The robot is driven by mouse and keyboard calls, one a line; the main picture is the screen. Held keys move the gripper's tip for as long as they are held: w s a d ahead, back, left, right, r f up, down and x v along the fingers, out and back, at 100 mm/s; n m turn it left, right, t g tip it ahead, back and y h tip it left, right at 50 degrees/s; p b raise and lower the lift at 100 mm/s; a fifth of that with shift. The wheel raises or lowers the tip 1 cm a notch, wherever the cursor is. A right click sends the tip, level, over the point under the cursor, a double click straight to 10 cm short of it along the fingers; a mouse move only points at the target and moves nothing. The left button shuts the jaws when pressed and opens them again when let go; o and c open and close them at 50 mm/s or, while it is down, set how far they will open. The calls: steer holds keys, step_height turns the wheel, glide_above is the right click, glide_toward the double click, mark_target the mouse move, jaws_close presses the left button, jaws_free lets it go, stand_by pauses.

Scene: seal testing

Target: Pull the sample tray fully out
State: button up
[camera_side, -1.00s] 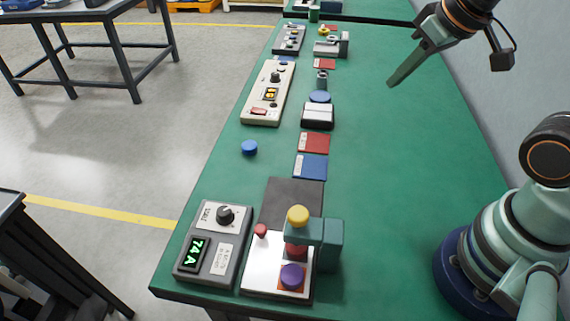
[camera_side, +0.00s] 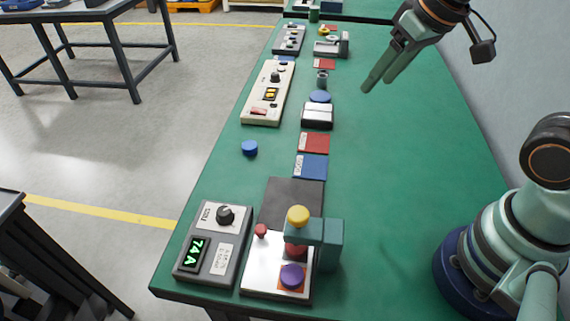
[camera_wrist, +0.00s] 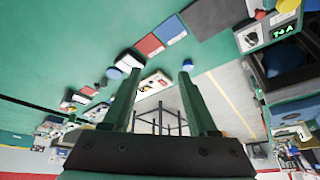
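I cannot tell for certain which part is the sample tray. A small dark box with a white top (camera_side: 317,115) lies mid-bench, with a blue disc (camera_side: 320,97) just beyond it; the blue disc also shows in the wrist view (camera_wrist: 114,73). At the near end stands a press-like station (camera_side: 328,245) with a white base plate (camera_side: 262,262), a yellow knob (camera_side: 298,215) and a purple knob (camera_side: 292,275). My gripper (camera_side: 375,87) is raised above the bench, right of the small box. Its fingers are apart and empty, also in the wrist view (camera_wrist: 160,75).
A grey meter reading 74A (camera_side: 205,245) stands beside the station. Red (camera_side: 314,142) and blue (camera_side: 311,167) cards, a dark mat (camera_side: 291,203), a cream control box (camera_side: 268,92) and a loose blue cap (camera_side: 250,148) lie along the bench. The right side is clear.

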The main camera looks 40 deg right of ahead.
steer(key=w+a+f+g, duration=0.1)
steer(key=a, duration=0.5)
steer(key=w+a+f+g, duration=0.2)
steer(key=a, duration=0.4)
steer(key=g, duration=0.2)
glide_toward(261, 228)
steer(key=f, duration=0.8)
steer(key=shift+a+f, duration=0.2)
steer(key=shift+c, duration=0.3)
jaws_close()
steer(key=shift+d+r, duration=0.1)
